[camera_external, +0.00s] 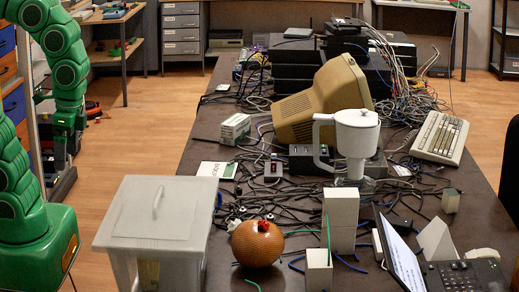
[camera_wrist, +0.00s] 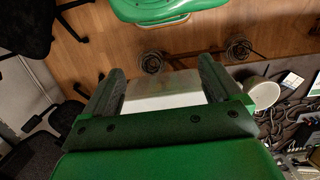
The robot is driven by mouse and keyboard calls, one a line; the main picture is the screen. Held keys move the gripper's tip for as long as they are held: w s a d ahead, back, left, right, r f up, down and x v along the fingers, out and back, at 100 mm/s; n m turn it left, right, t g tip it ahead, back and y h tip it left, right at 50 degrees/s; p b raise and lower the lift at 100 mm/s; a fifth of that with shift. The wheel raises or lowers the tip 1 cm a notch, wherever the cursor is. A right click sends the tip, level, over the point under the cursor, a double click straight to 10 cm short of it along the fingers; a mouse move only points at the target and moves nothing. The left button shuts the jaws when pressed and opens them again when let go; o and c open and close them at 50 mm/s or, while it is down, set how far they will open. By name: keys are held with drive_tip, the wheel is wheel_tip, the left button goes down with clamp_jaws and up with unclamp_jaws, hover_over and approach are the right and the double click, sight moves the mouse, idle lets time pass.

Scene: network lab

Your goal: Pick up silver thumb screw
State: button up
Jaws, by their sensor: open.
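I cannot make out a silver thumb screw in either view; small parts among the cables on the dark table (camera_external: 188,160) are too small to tell. My gripper (camera_wrist: 161,66) is open in the wrist view, with its two dark fingers apart and nothing held between them. A pale box-like surface shows beyond the gap, apparently the white lidded bin (camera_external: 160,212) at the table's near left. In the external view my green arm is at the left, away from the tabletop; its gripper is hard to make out there.
Wooden floor (camera_external: 130,140) is open left of the table.

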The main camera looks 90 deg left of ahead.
drive_tip(key=shift+c, duration=0.2)
drive_tip(key=c, duration=0.7)
